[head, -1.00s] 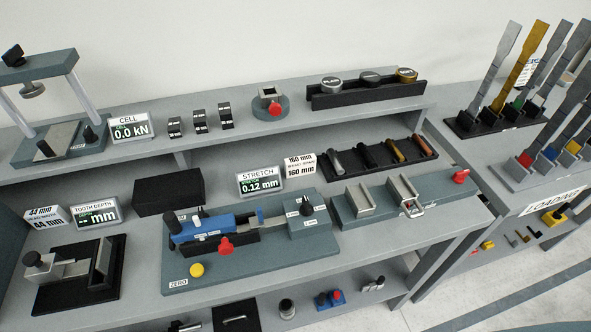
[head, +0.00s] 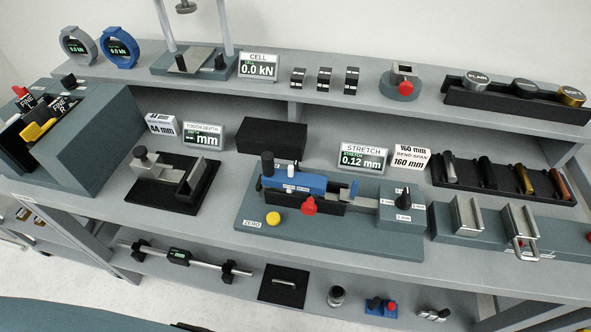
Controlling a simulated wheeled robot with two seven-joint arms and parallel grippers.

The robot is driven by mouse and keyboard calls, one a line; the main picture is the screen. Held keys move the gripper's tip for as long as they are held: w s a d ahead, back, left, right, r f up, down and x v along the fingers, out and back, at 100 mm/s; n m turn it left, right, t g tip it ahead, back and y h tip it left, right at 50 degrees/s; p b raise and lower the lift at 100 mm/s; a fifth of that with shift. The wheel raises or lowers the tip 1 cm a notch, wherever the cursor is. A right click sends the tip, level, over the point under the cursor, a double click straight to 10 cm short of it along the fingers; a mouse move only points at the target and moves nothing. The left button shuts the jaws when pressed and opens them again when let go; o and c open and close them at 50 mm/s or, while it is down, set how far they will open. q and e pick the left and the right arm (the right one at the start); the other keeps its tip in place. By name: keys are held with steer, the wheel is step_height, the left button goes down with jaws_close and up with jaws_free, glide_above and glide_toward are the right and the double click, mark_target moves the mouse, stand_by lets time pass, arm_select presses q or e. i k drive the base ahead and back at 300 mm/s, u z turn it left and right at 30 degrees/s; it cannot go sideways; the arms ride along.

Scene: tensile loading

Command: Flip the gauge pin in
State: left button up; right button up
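The stretch device (head: 340,240) sits on the middle bench on a grey-green base. It has a blue block (head: 310,183) with small white labels, a black upright post (head: 267,165) at its left end, a red knob (head: 309,206) in front and a yellow button (head: 273,218). A black dial knob (head: 403,200) stands on its right block. No part is labelled as the gauge pin, so I cannot tell which it is. The stretch display (head: 362,157) behind reads 0.12 mm. Neither of my grippers is in the head view.
A tooth depth device (head: 170,182) stands to the left, a black box (head: 272,138) behind, and a bend fixture (head: 480,222) to the right. A force frame (head: 190,62) and cell display (head: 258,66) stand on the upper shelf. A bar gauge (head: 180,257) lies on the lower shelf.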

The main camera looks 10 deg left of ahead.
mark_target(308, 208)
steer(key=u, duration=1.3)
steer(key=k, duration=0.7)
steer(key=z, duration=1.15)
